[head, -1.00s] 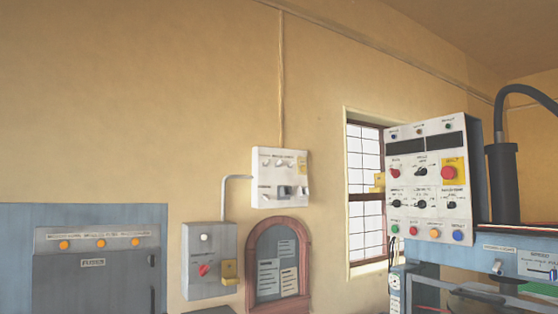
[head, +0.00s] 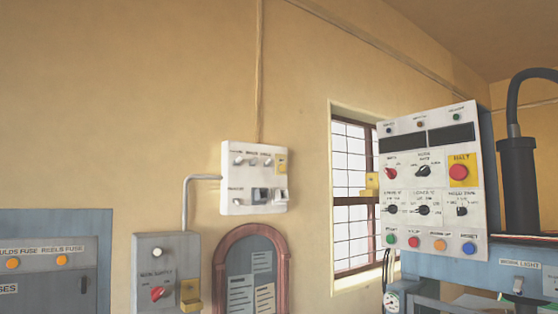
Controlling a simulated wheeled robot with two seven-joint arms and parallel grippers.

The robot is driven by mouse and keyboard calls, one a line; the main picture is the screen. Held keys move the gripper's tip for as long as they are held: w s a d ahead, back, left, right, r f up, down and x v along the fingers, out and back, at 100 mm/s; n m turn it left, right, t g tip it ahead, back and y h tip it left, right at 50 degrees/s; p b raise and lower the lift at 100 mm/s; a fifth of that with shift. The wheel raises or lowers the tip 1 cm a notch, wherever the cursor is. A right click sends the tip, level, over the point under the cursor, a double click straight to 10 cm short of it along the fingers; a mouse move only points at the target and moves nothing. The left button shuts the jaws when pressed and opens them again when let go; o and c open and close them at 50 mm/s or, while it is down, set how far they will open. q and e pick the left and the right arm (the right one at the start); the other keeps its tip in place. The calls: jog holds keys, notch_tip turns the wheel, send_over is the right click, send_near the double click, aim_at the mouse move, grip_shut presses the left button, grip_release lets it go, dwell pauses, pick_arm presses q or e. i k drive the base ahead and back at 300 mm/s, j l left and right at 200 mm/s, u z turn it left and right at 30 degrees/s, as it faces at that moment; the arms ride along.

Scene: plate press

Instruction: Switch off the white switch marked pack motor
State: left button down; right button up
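A white switch box (head: 232,208) is mounted on the yellow wall, left of the window. Its upper row holds several small toggles (head: 253,162) with labels too small to read. Its lower row has a round knob (head: 237,202), a dark-framed rocker switch (head: 259,196) and a white switch (head: 280,195) at the right. A yellow tag (head: 281,162) sits at its upper right. I cannot make out which switch is marked pack motor, nor its position. Neither of my grippers is in view.
Below left is a grey box (head: 170,255) with a red knob (head: 157,293), joined by a conduit. An arched notice board (head: 283,262) hangs below. A control panel (head: 408,150) with a red button stands at right. A grey-blue fuse cabinet (head: 95,245) is at left.

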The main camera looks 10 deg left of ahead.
aim_at(238, 162)
jog(key=i+z, duration=0.1)
jog(key=i, duration=0.4)
jog(key=i+j, duration=0.2)
jog(key=i, duration=0.3)
jog(key=i+j+z, duration=0.15)
jog(key=i, duration=0.35)
